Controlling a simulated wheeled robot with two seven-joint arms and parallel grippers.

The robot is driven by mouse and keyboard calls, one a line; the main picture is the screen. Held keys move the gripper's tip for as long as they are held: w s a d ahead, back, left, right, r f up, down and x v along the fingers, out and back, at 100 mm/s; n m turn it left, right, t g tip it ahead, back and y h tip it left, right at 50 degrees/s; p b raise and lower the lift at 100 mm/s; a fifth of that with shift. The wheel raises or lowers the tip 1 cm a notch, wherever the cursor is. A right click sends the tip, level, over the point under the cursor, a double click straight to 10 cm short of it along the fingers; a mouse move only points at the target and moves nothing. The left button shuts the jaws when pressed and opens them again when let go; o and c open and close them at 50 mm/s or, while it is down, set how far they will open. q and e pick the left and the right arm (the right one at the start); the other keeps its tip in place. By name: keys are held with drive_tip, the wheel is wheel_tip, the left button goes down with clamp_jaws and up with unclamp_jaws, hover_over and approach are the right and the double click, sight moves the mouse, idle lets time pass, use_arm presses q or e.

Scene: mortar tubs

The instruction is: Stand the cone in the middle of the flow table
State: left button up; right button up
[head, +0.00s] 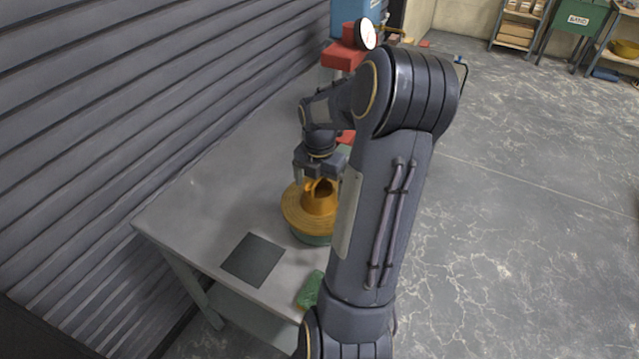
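The brass-coloured cone (320,201) stands upright on the round, brass-coloured top of the flow table (293,213), with its dark opening facing up. It looks near the middle of the disc, but my arm covers the disc's right side, so exact centring cannot be judged. My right gripper (318,178) is just above and behind the cone, pointing down. Its left finger hangs apart from the cone's left side, and the fingers look spread. The right finger is partly hidden, and contact with the cone cannot be made out. My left gripper is not in view.
The grey workbench (200,205) runs along a ribbed wall. A dark square plate (253,259) and a green item (309,290) lie near its front. A red device with a dial gauge (365,34) stands at the far end. The bench's left part is clear.

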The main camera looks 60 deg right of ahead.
wheel_tip(320, 180, up, 12)
drive_tip(key=shift+r, duration=0.15)
drive_tip(key=s+a+r+m+t+y, duration=0.1)
drive_tip(key=a+m+t, duration=0.3)
drive_tip(key=a+m, duration=1)
drive_tip(key=s+a+f+m+y, duration=0.1)
drive_tip(key=s+a+f+m, duration=0.1)
drive_tip(key=a, duration=0.6)
drive_tip(key=s+a+f+m+t+y, duration=0.1)
drive_tip(key=s+a+m, duration=0.3)
drive_tip(key=a, duration=0.5)
drive_tip(key=shift+f+m+t+y, duration=0.3)
drive_tip(key=shift+f+m+y, duration=0.1)
drive_tip(key=shift+f, duration=0.15)
drive_tip(key=shift+s, duration=0.1)
drive_tip(key=shift+c, duration=0.4)
